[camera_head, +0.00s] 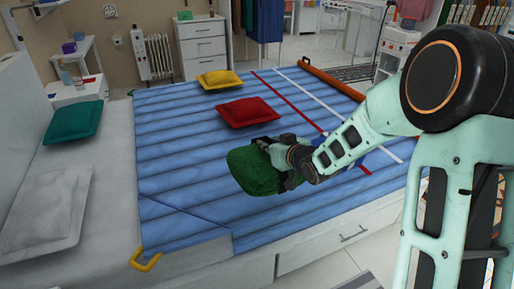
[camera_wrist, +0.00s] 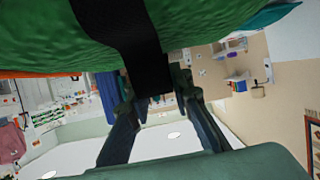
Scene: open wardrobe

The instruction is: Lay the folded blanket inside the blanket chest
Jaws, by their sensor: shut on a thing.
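My gripper (camera_head: 278,157) is shut on a green folded blanket (camera_head: 254,174) and holds it over the front part of the blue bed. In the wrist view the blanket (camera_wrist: 55,38) fills the top, with a dark strap (camera_wrist: 118,28) across it. The fingers of my gripper (camera_wrist: 160,98) are at the strap, below the blanket in the picture. I cannot tell whether the blanket touches the bed. I cannot make out a blanket chest in either view.
The blue quilted bed cover (camera_head: 190,180) carries a red cushion (camera_head: 247,111) and a yellow cushion (camera_head: 219,79). A teal cushion (camera_head: 73,122) and a grey cushion (camera_head: 45,213) lie at the left. An orange bar (camera_head: 330,82) lies along the far right edge.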

